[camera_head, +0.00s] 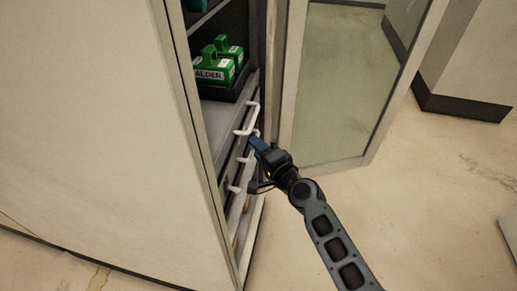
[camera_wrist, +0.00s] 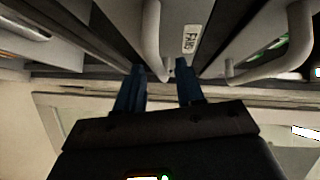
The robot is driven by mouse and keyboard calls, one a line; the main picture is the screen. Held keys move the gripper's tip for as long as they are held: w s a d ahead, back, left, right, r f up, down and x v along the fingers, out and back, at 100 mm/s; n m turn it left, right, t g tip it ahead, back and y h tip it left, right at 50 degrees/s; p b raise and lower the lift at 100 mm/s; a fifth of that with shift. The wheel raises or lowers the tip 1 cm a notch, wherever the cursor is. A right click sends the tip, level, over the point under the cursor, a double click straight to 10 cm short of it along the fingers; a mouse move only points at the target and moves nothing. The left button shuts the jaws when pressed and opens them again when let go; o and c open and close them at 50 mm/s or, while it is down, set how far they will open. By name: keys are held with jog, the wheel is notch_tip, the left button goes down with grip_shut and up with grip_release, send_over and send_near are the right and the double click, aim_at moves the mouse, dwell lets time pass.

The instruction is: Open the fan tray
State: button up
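The fan tray front (camera_wrist: 207,18) carries a white label (camera_wrist: 190,39) that appears to read FANS, in the wrist view. A pale curved handle (camera_wrist: 152,35) lies left of the label, its end between or just beyond my fingertips. My gripper (camera_wrist: 160,68) has two blue fingers set apart, so it is open; I cannot tell whether either finger touches the handle. In the head view my gripper (camera_head: 257,143) is at the cabinet's stacked drawer handles, close to the upper handle (camera_head: 253,118). My gripper partly hides the handles below.
A second handle (camera_wrist: 280,62) is right of the label in the wrist view. Green boxes (camera_head: 218,66) sit in a dark tray above the drawers. The glass cabinet door (camera_head: 340,80) stands open to the right. A beige side panel (camera_head: 90,120) is left.

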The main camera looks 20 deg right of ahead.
jog(key=shift+c, duration=0.2)
grip_shut()
dwell(0.4)
